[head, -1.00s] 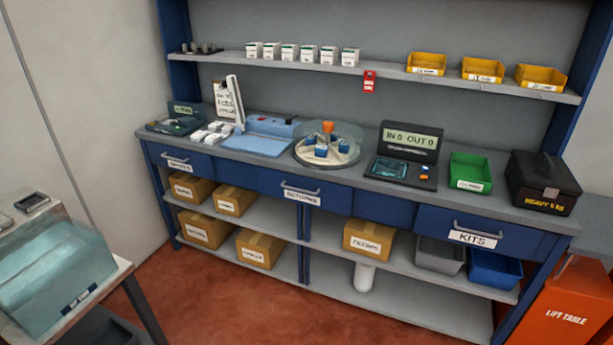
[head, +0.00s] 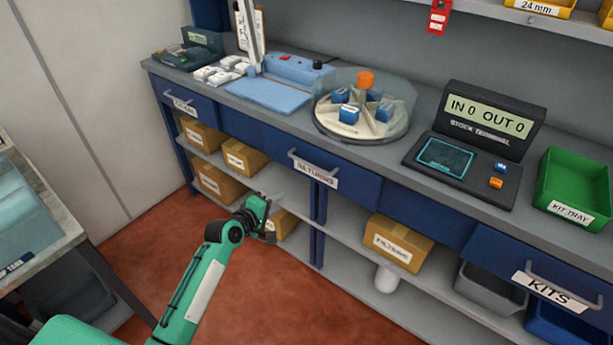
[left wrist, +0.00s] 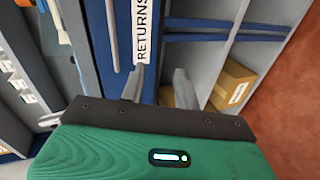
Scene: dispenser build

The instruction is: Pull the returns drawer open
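The returns drawer (head: 351,182) is a blue drawer front under the middle of the counter. It sits flush and shut, with a grey bar handle and a white RETURNS label (head: 316,174). My left gripper (head: 268,233) is in front of the lower shelf, below and to the left of that drawer, apart from it. In the left wrist view its two fingers (left wrist: 159,78) are spread with nothing between them. The RETURNS label (left wrist: 147,30) and the grey handle (left wrist: 111,34) show just beyond the fingers. My right gripper is not in view.
The counter (head: 270,122) carries a round clear-covered carousel (head: 362,105), a stock terminal (head: 465,155) and a green kit tray (head: 577,183). Cardboard boxes, one labelled FILTERS (head: 398,243), stand on the shelf below. The red floor ahead is clear.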

